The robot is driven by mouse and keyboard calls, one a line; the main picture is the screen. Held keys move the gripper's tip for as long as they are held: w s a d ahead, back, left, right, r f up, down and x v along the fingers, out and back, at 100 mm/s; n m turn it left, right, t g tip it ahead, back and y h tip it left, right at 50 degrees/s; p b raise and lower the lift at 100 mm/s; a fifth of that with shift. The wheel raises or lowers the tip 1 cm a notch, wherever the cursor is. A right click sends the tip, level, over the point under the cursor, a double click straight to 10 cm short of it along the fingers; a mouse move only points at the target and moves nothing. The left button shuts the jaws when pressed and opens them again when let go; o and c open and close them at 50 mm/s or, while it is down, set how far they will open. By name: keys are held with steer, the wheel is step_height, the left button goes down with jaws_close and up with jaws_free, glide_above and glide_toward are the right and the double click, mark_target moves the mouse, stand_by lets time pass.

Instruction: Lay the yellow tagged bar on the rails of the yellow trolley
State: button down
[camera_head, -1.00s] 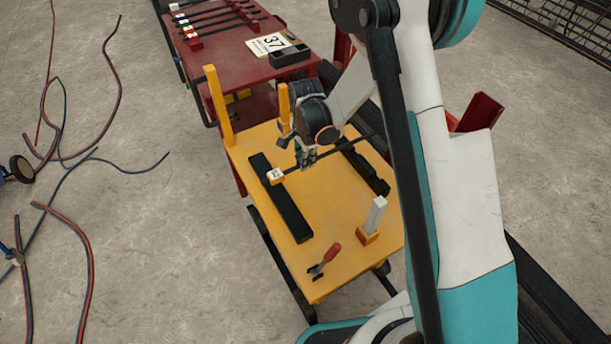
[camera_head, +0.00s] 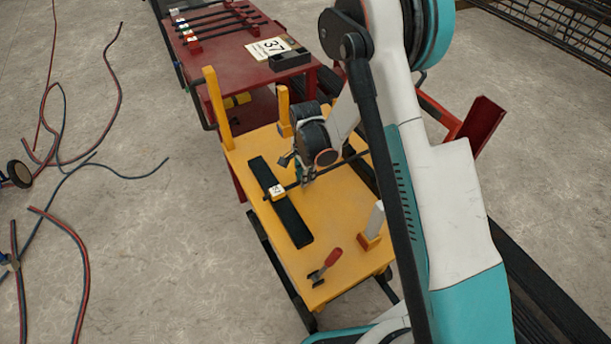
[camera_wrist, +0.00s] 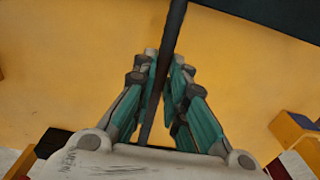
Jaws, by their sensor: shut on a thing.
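The yellow trolley (camera_head: 325,262) has a flat top with a black rail (camera_head: 293,222) along its left side. A second dark rail on the right is mostly hidden behind my arm. The dark bar with the yellow, white-faced tag (camera_head: 277,192) crosses over the left rail and runs to the right. My gripper (camera_head: 304,180) is shut on this bar, to the right of the tag. In the wrist view the bar (camera_wrist: 175,28) passes between the teal fingers (camera_wrist: 162,95), with a dark rail (camera_wrist: 270,12) beyond. I cannot tell whether the bar touches the rails.
A yellow post (camera_head: 217,108) and a shorter one (camera_head: 283,108) stand at the trolley's far end. A red-handled clamp (camera_head: 326,264) and a pale block (camera_head: 375,218) are at the near end. Behind stands a red table (camera_head: 230,55) with several bars. Cables (camera_head: 85,245) lie on the floor left.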

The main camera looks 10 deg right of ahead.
steer(key=c, duration=1.6)
jaws_free()
steer(key=shift+r, duration=0.1)
steer(key=s+d+r+n+t+p, duration=0.1)
steer(key=s+d+r+n+p, duration=0.1)
steer(key=r, duration=1)
steer(key=s+d+r+n+t+p, duration=0.1)
steer(key=s+d+r+p, duration=0.1)
steer(key=r, duration=1.1)
steer(key=s+d+r+n+t, duration=0.1)
steer(key=s+d+r+n, duration=0.1)
steer(key=s, duration=0.4)
steer(key=s+d+r+n+t, duration=0.2)
steer(key=s+d+r+n, duration=0.1)
steer(key=s+r+n, duration=0.2)
steer(key=s+d+r+n+t, duration=0.2)
steer(key=s+r, duration=0.4)
steer(key=s, duration=0.3)
steer(key=shift+d+n, duration=0.65)
steer(key=shift+n, duration=0.05)
steer(key=shift+s+r, duration=0.1)
